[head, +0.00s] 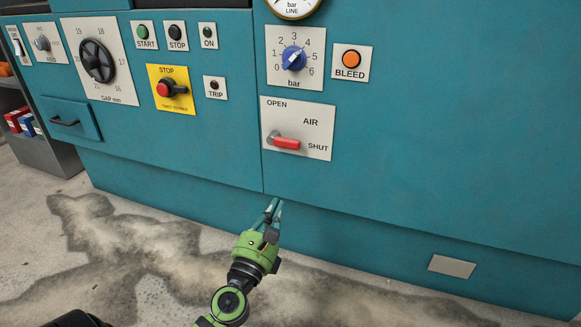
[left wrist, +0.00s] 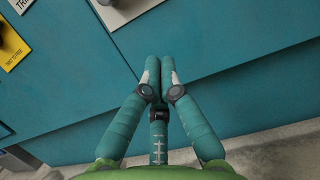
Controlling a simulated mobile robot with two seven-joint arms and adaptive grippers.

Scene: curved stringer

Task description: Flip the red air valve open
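The red air valve lever (head: 286,143) sits on a white plate (head: 318,125) marked OPEN, AIR and SHUT. It lies nearly level, its grey pivot at the left and its red end pointing right towards SHUT. My left gripper (head: 275,204) is below the plate and apart from the lever, in front of the lower part of the teal cabinet. In the left wrist view the left gripper's fingertips (left wrist: 159,65) are together with nothing between them. The lever does not show in that view. My right gripper is in neither view.
The teal cabinet front (head: 430,165) carries the blue bar knob (head: 292,58) and the orange bleed button (head: 351,59) above the valve. The red stop switch (head: 170,89) is to its left. The panel right of the valve is clear.

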